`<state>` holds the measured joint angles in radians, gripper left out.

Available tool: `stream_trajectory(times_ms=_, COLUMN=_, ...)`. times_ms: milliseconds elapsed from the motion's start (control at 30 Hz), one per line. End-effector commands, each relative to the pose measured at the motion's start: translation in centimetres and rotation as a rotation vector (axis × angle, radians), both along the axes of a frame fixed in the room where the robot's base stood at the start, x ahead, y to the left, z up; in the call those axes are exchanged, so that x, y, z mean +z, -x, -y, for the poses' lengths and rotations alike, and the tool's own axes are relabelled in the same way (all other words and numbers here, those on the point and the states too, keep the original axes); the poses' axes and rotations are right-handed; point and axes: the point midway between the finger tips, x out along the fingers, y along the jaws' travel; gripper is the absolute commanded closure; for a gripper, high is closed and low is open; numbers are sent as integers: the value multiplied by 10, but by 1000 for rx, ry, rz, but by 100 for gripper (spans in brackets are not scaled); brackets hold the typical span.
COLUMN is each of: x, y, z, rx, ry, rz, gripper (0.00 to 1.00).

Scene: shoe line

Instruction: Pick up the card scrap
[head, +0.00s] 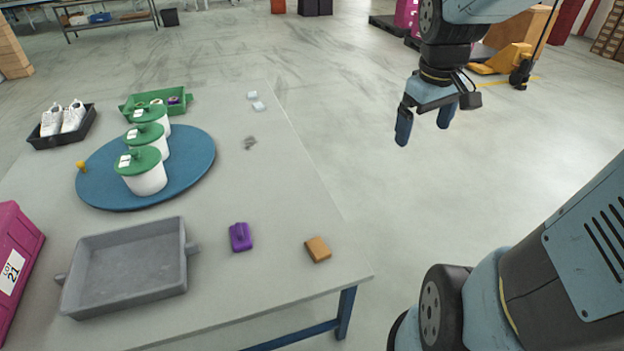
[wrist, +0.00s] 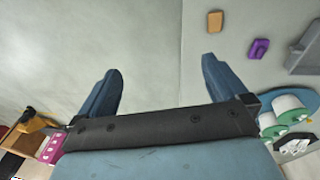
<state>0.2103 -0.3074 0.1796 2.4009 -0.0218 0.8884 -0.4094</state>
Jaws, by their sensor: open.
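No piece is plainly marked as the card scrap. A small tan-brown block-like piece (head: 318,249) near the table's front right corner may be it; this piece also shows at the top of the wrist view (wrist: 215,21). A small crumpled grey bit (head: 250,142) right of the blue disc is another candidate, too small to make out. My gripper (head: 424,128) is open and empty, raised to the right of the table above the floor. In the wrist view its two blue fingers (wrist: 162,70) are wide apart with nothing between them.
On the table (head: 285,200) are a purple piece (head: 240,237), a grey tray (head: 130,268), a blue disc (head: 190,180) with three green-lidded white pots, a green tray (head: 128,107), a black shoe tray (head: 88,130) and two pale pieces (head: 256,101). A magenta bin (head: 15,255) stands left.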

Motion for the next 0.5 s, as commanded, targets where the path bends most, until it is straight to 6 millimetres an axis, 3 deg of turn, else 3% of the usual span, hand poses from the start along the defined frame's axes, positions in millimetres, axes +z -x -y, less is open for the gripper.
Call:
stream_trajectory(times_ms=200, x=-46, y=-32, z=11, rx=149, ry=-8, rz=-145, gripper=0)
stream_trajectory(times_ms=500, x=-115, y=-62, z=23, rx=367, ry=-90, rz=-308, gripper=0)
